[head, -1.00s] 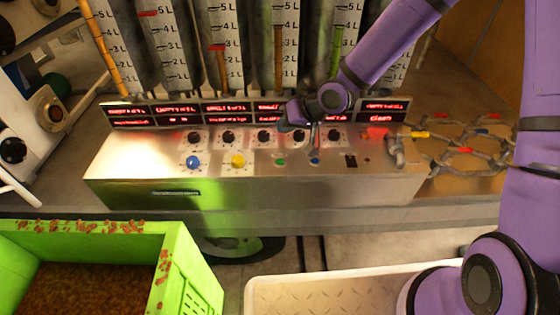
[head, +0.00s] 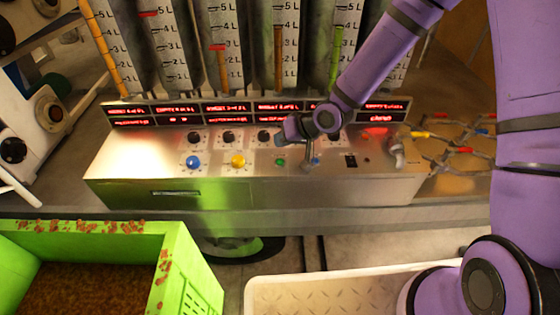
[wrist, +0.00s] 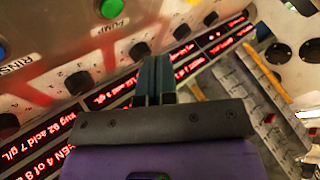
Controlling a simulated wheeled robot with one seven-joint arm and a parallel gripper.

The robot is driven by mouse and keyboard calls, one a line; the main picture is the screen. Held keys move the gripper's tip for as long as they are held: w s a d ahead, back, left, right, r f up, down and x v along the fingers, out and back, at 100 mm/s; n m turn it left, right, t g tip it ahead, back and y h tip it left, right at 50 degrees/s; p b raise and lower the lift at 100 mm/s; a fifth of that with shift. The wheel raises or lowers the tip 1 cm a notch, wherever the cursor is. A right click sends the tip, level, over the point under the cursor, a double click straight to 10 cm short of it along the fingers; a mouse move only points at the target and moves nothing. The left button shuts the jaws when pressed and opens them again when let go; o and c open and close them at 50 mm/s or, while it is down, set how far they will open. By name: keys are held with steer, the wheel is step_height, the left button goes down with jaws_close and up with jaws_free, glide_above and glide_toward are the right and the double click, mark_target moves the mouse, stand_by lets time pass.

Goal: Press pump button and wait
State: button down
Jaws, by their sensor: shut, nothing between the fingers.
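The pump button is the green button (head: 280,161) in the front row of the sloped metal control panel (head: 130,155). In the wrist view the green button (wrist: 111,8) shows at the top edge beside the word PUMP. I cannot tell whether the fingertips touch the panel.
Another blue button (head: 193,162) and a yellow button (head: 237,161) sit to the left. Black knobs (head: 228,137) and red displays (head: 175,114) lie behind. Tall graduated tubes stand at the back. A green crate (head: 190,270) and a pale tray (head: 340,287) are in front.

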mark_target(281, 160)
steer(key=shift+f, duration=2.1)
steer(key=shift+f, duration=0.2)
stand_by(0.4)
steer(key=shift+f, duration=0.2)
steer(key=shift+f, duration=0.4)
stand_by(0.6)
steer(key=shift+r, duration=0.8)
steer(key=shift+r, duration=0.1)
steer(key=shift+r, duration=2.4)
